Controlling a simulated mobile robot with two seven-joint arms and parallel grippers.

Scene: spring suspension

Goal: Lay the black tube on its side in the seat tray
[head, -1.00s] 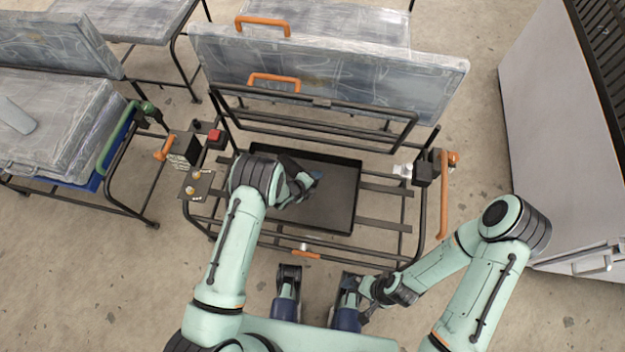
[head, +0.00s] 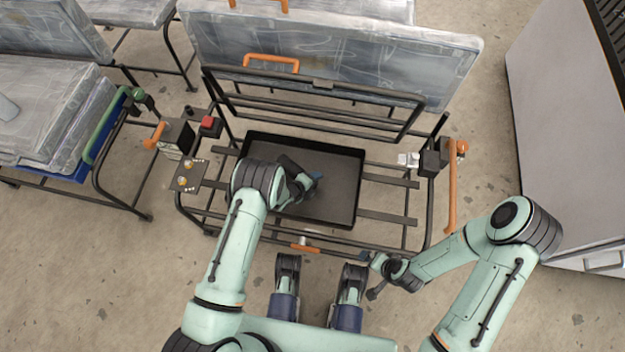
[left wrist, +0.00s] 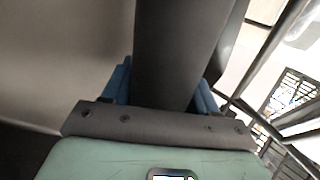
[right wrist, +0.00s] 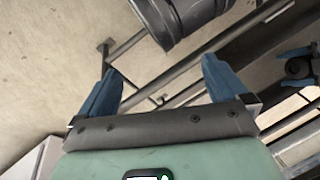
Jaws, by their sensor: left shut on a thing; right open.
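The seat tray (head: 340,207) is a shallow black tray in the middle of the metal seat frame. My left gripper (head: 314,181) is inside the tray's outline in the head view. In the left wrist view the black tube (left wrist: 178,50) runs between the blue fingers, which are shut on it. In the head view I cannot clearly tell the tube from the dark wrist parts. Whether the tube touches the tray floor is unclear. My right gripper (head: 371,275) is open and empty at the frame's front edge; its spread blue fingers show in the right wrist view (right wrist: 160,80).
An upright wrapped seat back (head: 350,55) stands behind the tray. A control box with a red button (head: 208,123) is left; an orange handle (head: 453,200) is right. A front bar (head: 335,251) crosses below the tray. The tray's right part is bare.

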